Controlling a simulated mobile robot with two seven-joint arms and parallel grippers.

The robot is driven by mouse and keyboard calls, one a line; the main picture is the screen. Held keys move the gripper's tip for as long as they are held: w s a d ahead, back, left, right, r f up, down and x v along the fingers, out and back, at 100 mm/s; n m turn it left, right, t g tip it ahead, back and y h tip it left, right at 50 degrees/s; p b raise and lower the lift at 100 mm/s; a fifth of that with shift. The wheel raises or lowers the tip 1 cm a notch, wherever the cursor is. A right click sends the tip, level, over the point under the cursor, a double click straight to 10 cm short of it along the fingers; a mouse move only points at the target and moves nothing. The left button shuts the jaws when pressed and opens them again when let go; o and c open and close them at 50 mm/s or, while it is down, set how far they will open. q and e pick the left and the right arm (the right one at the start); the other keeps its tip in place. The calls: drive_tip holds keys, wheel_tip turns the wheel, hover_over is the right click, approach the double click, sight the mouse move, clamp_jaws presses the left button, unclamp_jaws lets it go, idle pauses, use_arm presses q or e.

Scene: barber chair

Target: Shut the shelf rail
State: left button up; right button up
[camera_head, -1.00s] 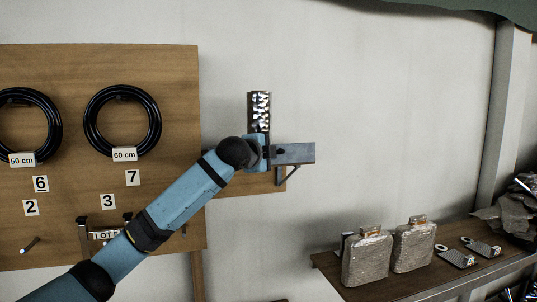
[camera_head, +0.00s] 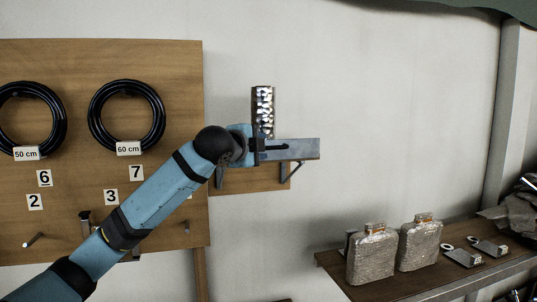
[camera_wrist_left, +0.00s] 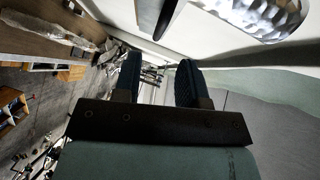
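A small wooden wall shelf (camera_head: 228,182) on a bracket hangs right of the pegboard. A grey metal bar, which looks like the shelf rail (camera_head: 305,149), runs along its front and sticks out past its right end. A shiny hammered metal piece (camera_head: 263,106) stands upright behind it; a similar surface (camera_wrist_left: 262,14) fills the top right of the left wrist view. My left gripper (camera_head: 272,147) is at the rail's left part and covers it. Its two fingers (camera_wrist_left: 158,82) are apart with nothing seen between them. Contact with the rail cannot be told. My right gripper is out of view.
A pegboard (camera_head: 185,75) with black cable coils (camera_head: 160,115) and number tags is on the left, behind my left arm. A lower bench (camera_head: 330,262) at right holds two wrapped packages (camera_head: 372,258) and metal tags. The wall right of the rail is clear.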

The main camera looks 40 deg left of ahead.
use_arm(q)
drive_tip(key=s+r+b, duration=0.1)
drive_tip(key=s, duration=0.5)
drive_tip(key=shift+d, duration=0.3)
drive_tip(key=w+d+f+n+g+h, duration=0.1)
drive_tip(key=d+f, duration=0.3)
drive_tip(key=f, duration=0.8)
drive_tip(key=w+d+f+n+g+h, duration=0.15)
drive_tip(key=d+f, duration=0.25)
drive_tip(key=f, duration=0.9)
drive_tip(key=d+f+n+h, duration=0.15)
drive_tip(key=d+f, duration=0.35)
drive_tip(key=f, duration=0.7)
drive_tip(key=s+d+f+n+g+h, duration=0.1)
drive_tip(key=s+d+f+n, duration=0.15)
drive_tip(key=s+f, duration=0.55)
drive_tip(key=s+d+f+n+g, duration=0.1)
drive_tip(key=s+d+f, duration=0.35)
drive_tip(key=f, duration=0.75)
drive_tip(key=s+d+f+n, duration=0.2)
drive_tip(key=s+f, duration=0.3)
drive_tip(key=s, duration=0.3)
drive_tip(key=s+d+f+n, duration=0.1)
drive_tip(key=s+f+n, duration=0.1)
drive_tip(key=s+f, duration=0.3)
drive_tip(key=s, duration=0.3)
drive_tip(key=shift+s+d+f+g, duration=0.35)
drive_tip(key=shift+s+f, duration=0.05)
drive_tip(key=shift+n, duration=0.25)
